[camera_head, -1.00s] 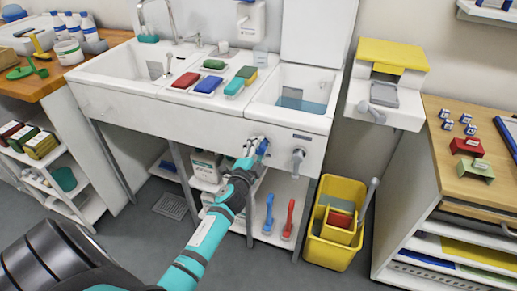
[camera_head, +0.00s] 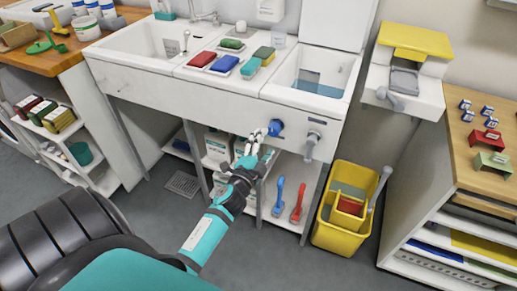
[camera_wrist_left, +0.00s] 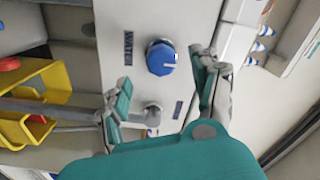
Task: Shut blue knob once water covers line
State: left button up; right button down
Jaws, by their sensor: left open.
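The blue knob (camera_head: 275,128) sits on the white front panel of the sink unit, below the right basin. In the left wrist view the blue knob (camera_wrist_left: 161,60) has a white mark on its rim, and the label beside it reads WATER. My left gripper (camera_head: 256,148) is open and empty, just in front of and below the knob, apart from it. In the left wrist view the two fingers of the left gripper (camera_wrist_left: 163,82) are spread. Bluish water (camera_head: 318,84) lies in the right basin (camera_head: 291,76). I cannot make out a fill line. My right gripper is not in view.
A grey outlet handle (camera_head: 312,142) is right of the knob. Below are a blue brush (camera_head: 279,195), a red brush (camera_head: 298,203) and a yellow bucket (camera_head: 336,236). Colored pads lie between the basins. A wooden-topped cabinet (camera_head: 480,140) stands right. The floor in front is clear.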

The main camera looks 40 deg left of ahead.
pick_arm(q)
jog(key=v, duration=0.5)
dwell(0.4)
jog(key=s+d+f+n+g+h+p, duration=0.1)
jog(key=s+d+f+g, duration=0.25)
jog(key=f, duration=0.65)
jog(key=s+d+f+n+g+h, duration=0.15)
jog(key=s+f, duration=0.25)
jog(key=f, duration=0.6)
jog(key=s+d+f+n+g+h+p, duration=0.1)
jog(key=s+d+f+n+g, duration=0.15)
jog(key=f, duration=0.75)
jog(key=s+d+f+n+g+p, duration=0.1)
jog(key=s+f+g, duration=0.3)
jog(key=s+f, duration=0.4)
jog(key=s+d+f+n+g+p, duration=0.1)
jog(key=s+f+g, duration=0.4)
jog(key=s, duration=1.8)
notch_tip(320, 180, down, 3)
jog(key=shift+s+d+f+n+h, duration=0.1)
jog(key=shift+s+d+n+h, duration=0.3)
jog(key=shift+d, duration=0.65)
jog(key=shift+w, duration=0.2)
jog(key=shift+c, duration=0.5)
